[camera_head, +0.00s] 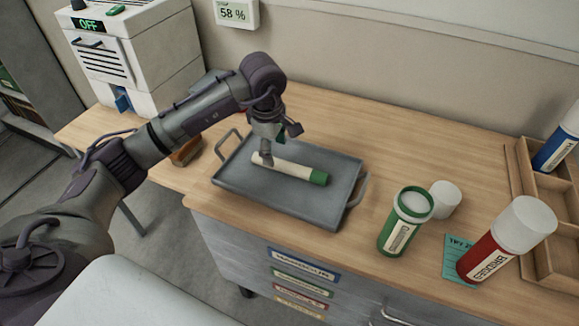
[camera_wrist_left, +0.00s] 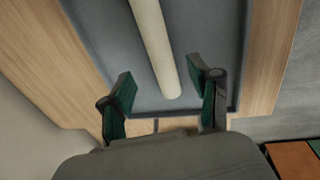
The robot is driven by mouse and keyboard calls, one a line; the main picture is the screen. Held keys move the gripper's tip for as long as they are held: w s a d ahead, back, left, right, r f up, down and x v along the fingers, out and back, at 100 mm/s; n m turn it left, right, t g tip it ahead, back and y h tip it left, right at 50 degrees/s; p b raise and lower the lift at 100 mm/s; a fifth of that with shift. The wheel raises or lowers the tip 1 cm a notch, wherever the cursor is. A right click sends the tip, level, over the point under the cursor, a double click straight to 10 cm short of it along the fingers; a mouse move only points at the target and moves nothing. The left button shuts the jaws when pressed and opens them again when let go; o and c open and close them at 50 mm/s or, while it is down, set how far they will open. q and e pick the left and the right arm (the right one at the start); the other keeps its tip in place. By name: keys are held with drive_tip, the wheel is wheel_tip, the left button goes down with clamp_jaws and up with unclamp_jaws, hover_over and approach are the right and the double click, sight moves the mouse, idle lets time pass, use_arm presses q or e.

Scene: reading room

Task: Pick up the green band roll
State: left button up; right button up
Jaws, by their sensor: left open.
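The green band roll (camera_head: 295,171) is a cream paper roll with a green band at its right end. It lies in the grey tray (camera_head: 345,172) on the wooden counter. My left gripper (camera_head: 268,158) is over the roll's left end. In the left wrist view the roll (camera_wrist_left: 156,48) shows as a cream cylinder, its near end close to the gap between the fingers. My left gripper (camera_wrist_left: 165,92) is open there, one finger on each side, with nothing held. The green band is outside the wrist view. My right gripper is not in view.
An open green tube (camera_head: 400,222) stands right of the tray, with a white cap (camera_head: 445,198) beside it. A red tube (camera_head: 500,240), a teal note (camera_head: 459,262) and a wooden rack (camera_head: 540,215) are farther right. A white machine (camera_head: 135,60) stands behind left.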

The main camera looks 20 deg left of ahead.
sight(276, 160)
use_arm(q)
drive_tip(key=shift+w+f+p, duration=0.2)
drive_tip(key=shift+f+p, duration=0.05)
drive_tip(key=shift+f, duration=1.1)
drive_tip(key=shift+w+f+p, duration=0.15)
drive_tip(key=shift+f+p, duration=0.1)
drive_tip(key=shift+f, duration=1.05)
clamp_jaws()
